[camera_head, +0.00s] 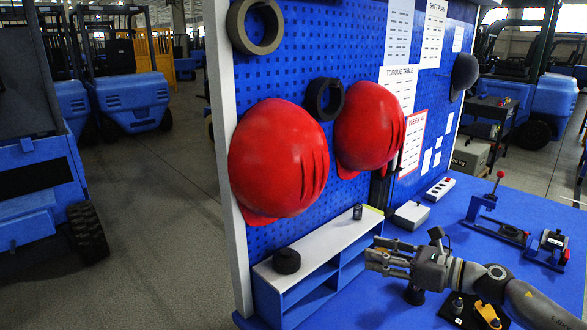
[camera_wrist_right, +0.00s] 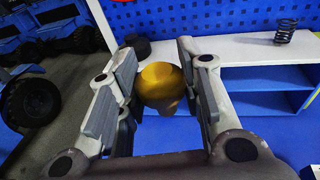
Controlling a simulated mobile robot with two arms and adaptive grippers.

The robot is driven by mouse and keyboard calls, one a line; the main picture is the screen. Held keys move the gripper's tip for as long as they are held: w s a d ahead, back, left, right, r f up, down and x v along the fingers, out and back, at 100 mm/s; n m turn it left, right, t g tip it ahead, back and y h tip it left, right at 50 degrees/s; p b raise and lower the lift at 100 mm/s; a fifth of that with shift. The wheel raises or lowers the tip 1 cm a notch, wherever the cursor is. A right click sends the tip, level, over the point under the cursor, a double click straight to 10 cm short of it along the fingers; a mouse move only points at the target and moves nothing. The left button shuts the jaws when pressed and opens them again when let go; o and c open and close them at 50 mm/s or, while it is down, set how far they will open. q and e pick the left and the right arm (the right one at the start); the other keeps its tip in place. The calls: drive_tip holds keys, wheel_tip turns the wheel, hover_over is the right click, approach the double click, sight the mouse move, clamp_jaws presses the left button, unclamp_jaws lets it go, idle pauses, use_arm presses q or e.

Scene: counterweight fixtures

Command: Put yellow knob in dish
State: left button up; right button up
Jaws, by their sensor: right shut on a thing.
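My right gripper (camera_head: 376,253) is above the blue table, in front of the low shelf. In the right wrist view, its fingers are closed around a yellow knob (camera_wrist_right: 158,84), held between the two pads. The knob is rounded on top and narrows below. I cannot make it out in the head view. A small dark round object (camera_head: 286,261) sits on the left end of the shelf top; it also shows behind the left finger in the wrist view (camera_wrist_right: 138,46). I cannot tell whether it is the dish. My left gripper is not in view.
The white-topped blue shelf (camera_head: 318,256) stands against the blue pegboard (camera_head: 285,88), where red helmets (camera_head: 277,158) hang. A dark spring (camera_wrist_right: 285,31) stands on the shelf. Fixtures, including a red-knobbed lever (camera_head: 485,203), stand at the right. A yellow part (camera_head: 487,314) lies near my right arm.

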drive_tip(key=s+a+f+m+t+h, duration=0.3)
drive_tip(key=s+a+f, duration=0.5)
drive_tip(key=s+a, duration=0.35)
use_arm(q)
drive_tip(key=shift+s, duration=0.15)
use_arm(e)
drive_tip(key=s+d+m+t+h, duration=0.1)
drive_tip(key=s+d+m+h, duration=0.2)
drive_tip(key=s, duration=0.3)
drive_tip(key=s+d+r+m+t+h, duration=0.1)
drive_tip(key=s+d+m+h, duration=0.2)
drive_tip(key=s+h, duration=0.3)
drive_tip(key=shift+s+d+m+t, duration=0.2)
drive_tip(key=shift+m+t, duration=0.2)
drive_tip(key=shift+r, duration=0.1)
